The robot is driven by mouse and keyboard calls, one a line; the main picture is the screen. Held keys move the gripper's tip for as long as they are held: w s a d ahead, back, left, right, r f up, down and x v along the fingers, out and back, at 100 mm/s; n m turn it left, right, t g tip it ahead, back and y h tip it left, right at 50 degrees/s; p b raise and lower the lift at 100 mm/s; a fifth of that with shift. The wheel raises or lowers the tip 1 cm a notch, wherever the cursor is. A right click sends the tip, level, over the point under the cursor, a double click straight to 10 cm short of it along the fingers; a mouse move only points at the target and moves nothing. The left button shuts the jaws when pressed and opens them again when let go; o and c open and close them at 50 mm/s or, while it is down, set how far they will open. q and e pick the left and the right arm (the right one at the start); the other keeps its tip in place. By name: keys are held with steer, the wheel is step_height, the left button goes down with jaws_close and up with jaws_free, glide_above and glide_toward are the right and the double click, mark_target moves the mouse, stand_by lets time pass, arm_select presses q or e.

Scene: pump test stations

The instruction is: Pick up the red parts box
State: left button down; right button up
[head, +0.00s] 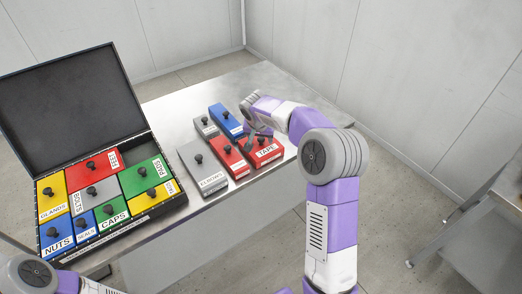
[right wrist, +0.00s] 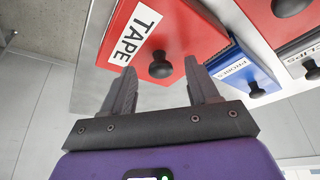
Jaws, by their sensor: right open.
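A red box labelled TAPE (head: 265,162) stands on the metal table, at the right end of a group of boxes. A second red box (head: 226,155) stands just left of it. My right gripper (head: 258,133) is over the TAPE box and hides part of it. In the right wrist view the open right gripper (right wrist: 163,82) has its fingers on either side of the TAPE box's (right wrist: 195,28) black knob (right wrist: 160,67). I cannot tell how far the knob is from the fingertips. My left gripper is out of view.
A blue box (head: 223,118) and grey boxes (head: 198,168) stand close by; the blue box also shows in the wrist view (right wrist: 237,62). An open black case (head: 60,105) with several coloured, labelled boxes stands at left. Bare table (head: 225,85) lies behind.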

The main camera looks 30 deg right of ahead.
steer(key=shift+w+f, duration=0.1)
steer(key=shift+c, duration=0.4)
jaws_close()
